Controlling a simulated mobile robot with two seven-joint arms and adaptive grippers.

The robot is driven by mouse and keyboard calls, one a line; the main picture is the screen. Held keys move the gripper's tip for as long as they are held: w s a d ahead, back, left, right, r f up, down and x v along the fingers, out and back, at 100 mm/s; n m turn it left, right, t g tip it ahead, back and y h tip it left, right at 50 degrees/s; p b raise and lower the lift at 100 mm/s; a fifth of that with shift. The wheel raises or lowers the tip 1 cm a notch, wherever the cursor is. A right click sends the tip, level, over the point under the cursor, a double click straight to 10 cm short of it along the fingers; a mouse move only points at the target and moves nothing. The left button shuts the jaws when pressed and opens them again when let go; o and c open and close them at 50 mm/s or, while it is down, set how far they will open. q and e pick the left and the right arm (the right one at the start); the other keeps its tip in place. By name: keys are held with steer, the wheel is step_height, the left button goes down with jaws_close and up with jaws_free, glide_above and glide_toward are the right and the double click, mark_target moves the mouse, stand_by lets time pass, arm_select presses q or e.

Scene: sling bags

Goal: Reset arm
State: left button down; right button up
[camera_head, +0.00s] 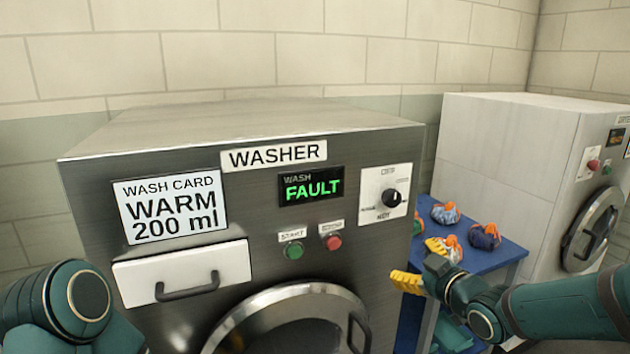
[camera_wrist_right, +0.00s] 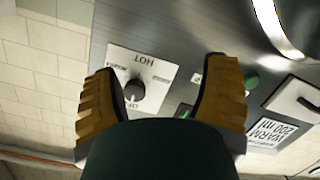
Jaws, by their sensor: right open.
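My right gripper (camera_head: 422,266) is in front of the right side of the steel washer (camera_head: 130,290), below the dial (camera_head: 391,197). Its two yellow fingers are spread and nothing is between them. In the right wrist view the open gripper (camera_wrist_right: 163,66) faces the washer panel, with the dial (camera_wrist_right: 134,91) showing between the fingers near the left one. My left arm shows at the lower left of the head view, but its gripper is out of the picture.
The washer display (camera_head: 312,187) reads WASH FAULT. A green button (camera_head: 294,252), a red button (camera_head: 333,242) and a shut white drawer (camera_head: 185,272) are on its front. A blue table (camera_head: 490,262) holds several bundles (camera_head: 485,236) beside a white machine (camera_head: 500,150).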

steer(key=s+a+f+m+g, duration=0.2)
steer(key=f, duration=0.6)
steer(key=s+a+f+m+g, duration=0.2)
steer(key=a+f, duration=0.1)
steer(key=f, duration=0.4)
steer(key=s+a+f+m+g, duration=0.2)
steer(key=f, duration=0.6)
steer(key=s+a+f+m+g, duration=0.2)
steer(key=s+f+g, duration=0.1)
steer(key=s+f, duration=0.4)
steer(key=s+a+f+m+g+h, duration=0.1)
steer(key=s+a+f+m+g, duration=0.2)
steer(key=s+f, duration=0.5)
steer(key=shift+s+a+g, duration=0.25)
steer(key=shift+s+g, duration=0.45)
steer(key=shift+s, duration=0.35)
